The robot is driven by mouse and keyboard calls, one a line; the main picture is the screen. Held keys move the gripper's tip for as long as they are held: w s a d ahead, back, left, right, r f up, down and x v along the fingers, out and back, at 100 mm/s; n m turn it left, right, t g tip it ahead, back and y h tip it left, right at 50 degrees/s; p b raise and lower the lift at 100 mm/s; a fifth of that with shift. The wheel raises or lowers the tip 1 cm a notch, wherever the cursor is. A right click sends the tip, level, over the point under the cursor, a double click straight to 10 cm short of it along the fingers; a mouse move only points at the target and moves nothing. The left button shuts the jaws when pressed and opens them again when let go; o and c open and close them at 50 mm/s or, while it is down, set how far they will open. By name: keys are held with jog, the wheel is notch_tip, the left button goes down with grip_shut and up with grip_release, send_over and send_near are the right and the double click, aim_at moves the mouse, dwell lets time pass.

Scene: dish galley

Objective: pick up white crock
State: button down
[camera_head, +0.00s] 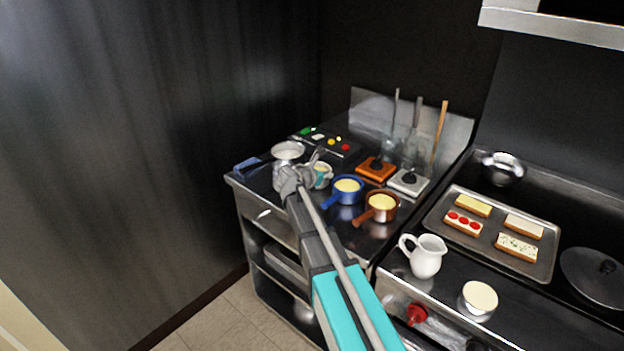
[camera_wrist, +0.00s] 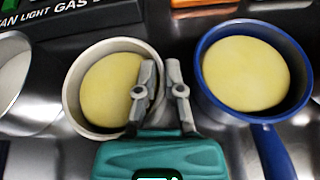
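The white crock (camera_wrist: 75,103) is an off-white round pot with a pale yellow filling, in the middle left of the wrist view. In the head view the white crock (camera_head: 322,178) is on the steel counter, partly behind my gripper (camera_head: 314,158). My gripper (camera_wrist: 160,68) is at the crock's right rim in the wrist view. One finger is over the filling and the other is just outside the wall. The fingers are close together and look shut on the rim. The fingertips' contact is hard to see, and I cannot tell whether the crock is off the counter.
A blue saucepan (camera_wrist: 207,85) stands close on the right. A copper saucepan (camera_head: 381,214) is beyond it. A pale metal bowl (camera_head: 288,150) is close on the left. A black control box (camera_head: 318,143) stands behind. A white pitcher (camera_head: 425,262) is farther right.

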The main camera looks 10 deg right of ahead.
jog(key=shift+r, duration=0.15)
dwell(0.4)
jog(key=shift+r+p, duration=0.95)
jog(key=shift+p, duration=0.1)
jog(key=s+r+p, duration=0.1)
jog(key=r+p, duration=0.1)
jog(key=s+r+p, duration=0.2)
jog(key=p, duration=0.1)
jog(key=s+r+p, duration=0.2)
jog(key=r, duration=0.1)
jog(key=shift+d+r, duration=0.1)
jog(key=shift+d, duration=0.25)
jog(key=s+d+r+p, duration=0.1)
jog(key=s+r+p, duration=0.2)
jog(key=s, duration=0.5)
jog(key=shift+s+d+r+p, duration=0.15)
jog(key=shift+s+r+p, duration=0.2)
jog(key=shift+s+p, duration=0.1)
